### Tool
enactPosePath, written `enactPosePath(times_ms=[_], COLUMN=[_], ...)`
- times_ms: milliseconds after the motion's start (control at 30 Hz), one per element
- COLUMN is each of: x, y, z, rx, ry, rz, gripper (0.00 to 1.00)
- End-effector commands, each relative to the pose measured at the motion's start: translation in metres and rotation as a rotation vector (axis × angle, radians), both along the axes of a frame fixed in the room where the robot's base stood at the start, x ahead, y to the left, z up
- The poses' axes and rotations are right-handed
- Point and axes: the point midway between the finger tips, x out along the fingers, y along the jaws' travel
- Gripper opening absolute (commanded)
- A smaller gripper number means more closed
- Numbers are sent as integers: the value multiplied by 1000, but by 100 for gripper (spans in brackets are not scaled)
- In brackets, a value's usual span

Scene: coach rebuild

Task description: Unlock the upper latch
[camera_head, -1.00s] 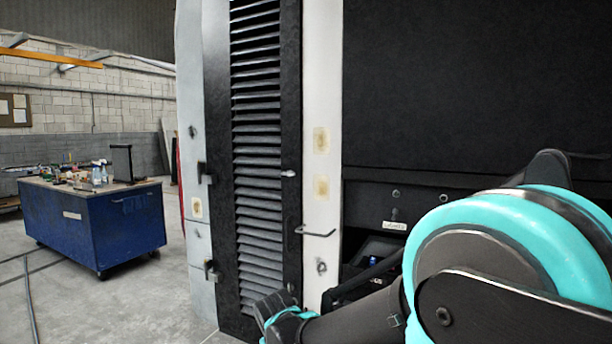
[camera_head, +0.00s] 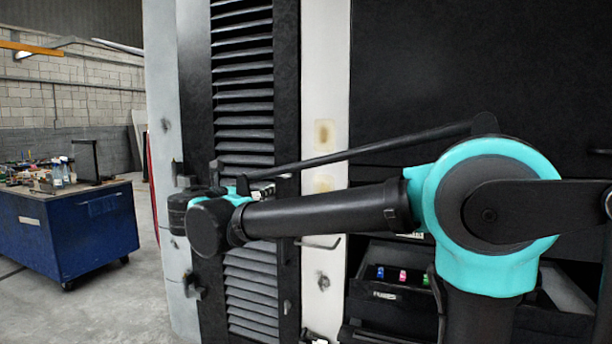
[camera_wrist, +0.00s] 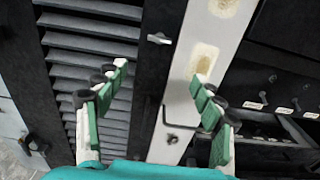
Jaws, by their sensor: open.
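The upper latch (camera_wrist: 158,38) is a small pale lever on the dark right-hand frame of the black louvered panel (camera_wrist: 90,55), in the upper middle of the wrist view. In the head view my arm and gripper make the latch hard to pick out. My gripper (camera_wrist: 162,72) is open and empty, with its pale, green-padded fingers apart. The latch lies beyond the fingertips and between their lines, not touched. In the head view my gripper (camera_head: 258,190) is in front of the louvers, partly hidden by my wrist.
A white pillar (camera_head: 325,95) stands right of the panel, with a bent rod handle (camera_head: 318,243) projecting. Dark hinges (camera_head: 193,287) line the panel's left side. An open drawer (camera_head: 392,300) holds small coloured items at lower right. A blue workbench (camera_head: 75,225) stands left across open floor.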

Motion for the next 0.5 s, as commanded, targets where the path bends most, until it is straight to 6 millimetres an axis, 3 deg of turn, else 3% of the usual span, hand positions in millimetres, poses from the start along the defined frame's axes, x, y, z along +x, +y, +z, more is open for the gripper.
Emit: enactPosePath(times_ms=[167,500], x=[7,65], y=[3,-20], z=[6,5], rx=[-25,-21], ry=[-9,-8], rz=[6,3], gripper=[68,68])
